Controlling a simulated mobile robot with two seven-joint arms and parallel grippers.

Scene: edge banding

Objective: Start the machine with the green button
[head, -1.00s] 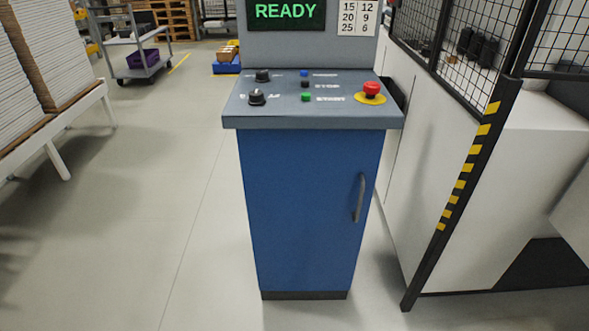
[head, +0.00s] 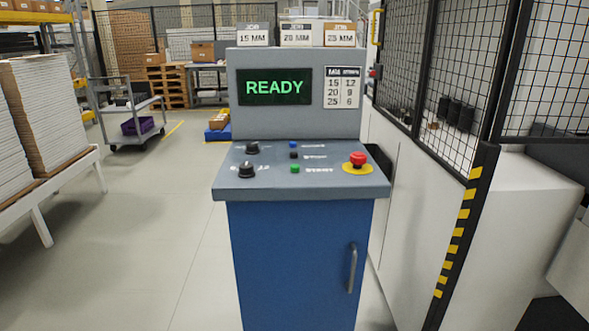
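The blue control cabinet (head: 290,260) stands upright in the middle of the head view. The green button (head: 295,170) sits on its grey top panel (head: 290,190), left of a white label that reads START. A black button (head: 294,155) and a blue button (head: 293,145) lie behind it in a column. A red mushroom button (head: 357,159) on a yellow disc is at the panel's right. The upright display (head: 275,87) shows READY in green letters. Neither of my grippers is in view.
Two black knobs (head: 246,169) sit at the panel's left. A mesh fence with a striped post (head: 463,230) and a white machine housing (head: 510,225) stand close at the right. A pallet rack of white boards (head: 45,115) is at the left. Grey floor between is clear.

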